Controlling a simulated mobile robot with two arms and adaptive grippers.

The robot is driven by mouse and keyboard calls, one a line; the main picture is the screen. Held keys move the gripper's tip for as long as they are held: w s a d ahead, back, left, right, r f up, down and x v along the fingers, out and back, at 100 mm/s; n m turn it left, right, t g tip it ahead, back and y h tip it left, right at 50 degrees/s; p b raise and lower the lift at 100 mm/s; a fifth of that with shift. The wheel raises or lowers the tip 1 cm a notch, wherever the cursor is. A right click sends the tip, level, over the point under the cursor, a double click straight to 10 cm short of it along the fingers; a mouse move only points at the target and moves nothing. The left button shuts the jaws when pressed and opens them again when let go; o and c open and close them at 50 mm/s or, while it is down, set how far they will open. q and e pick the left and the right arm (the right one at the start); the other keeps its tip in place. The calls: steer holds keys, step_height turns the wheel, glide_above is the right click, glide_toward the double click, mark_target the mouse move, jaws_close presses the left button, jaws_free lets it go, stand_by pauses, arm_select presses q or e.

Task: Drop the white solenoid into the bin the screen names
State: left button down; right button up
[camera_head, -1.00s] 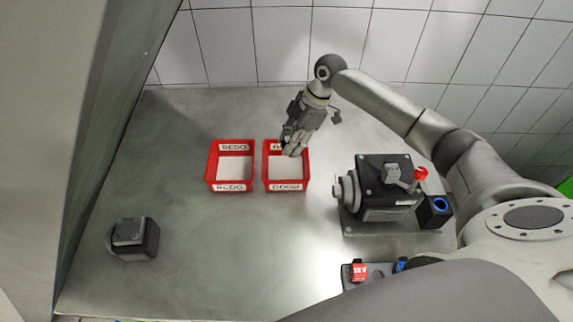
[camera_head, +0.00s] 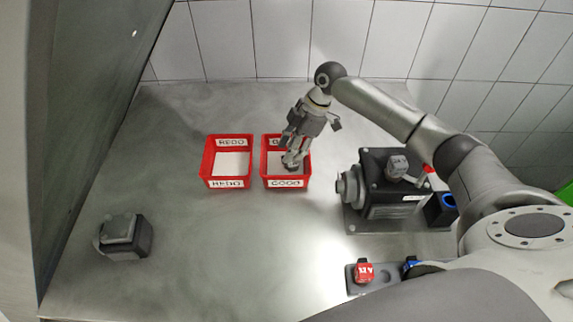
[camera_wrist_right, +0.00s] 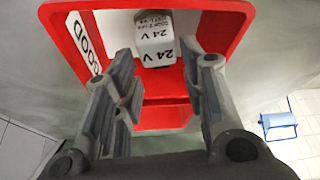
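The white solenoid (camera_wrist_right: 155,40), marked "24 V", shows in the right wrist view inside the red bin labelled GOOD (camera_wrist_right: 228,18). My right gripper (camera_wrist_right: 160,85) is open, with clear gaps between its fingers and the solenoid. In the head view my right gripper (camera_head: 291,162) reaches down into the GOOD bin (camera_head: 285,184), and the solenoid cannot be made out there. The red bin labelled REDO (camera_head: 227,184) stands just to the left and looks empty. My left gripper is not in view. No readable screen shows.
A dark pump unit (camera_head: 390,190) stands right of the bins. A small tray (camera_head: 382,277) with a red part (camera_head: 364,272) and a blue part (camera_head: 410,264) lies at the front. A dark block (camera_head: 124,237) sits at the left. The table between is clear.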

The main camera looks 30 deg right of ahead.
steer(key=shift+o, duration=1.2)
steer(key=v, duration=1.2)
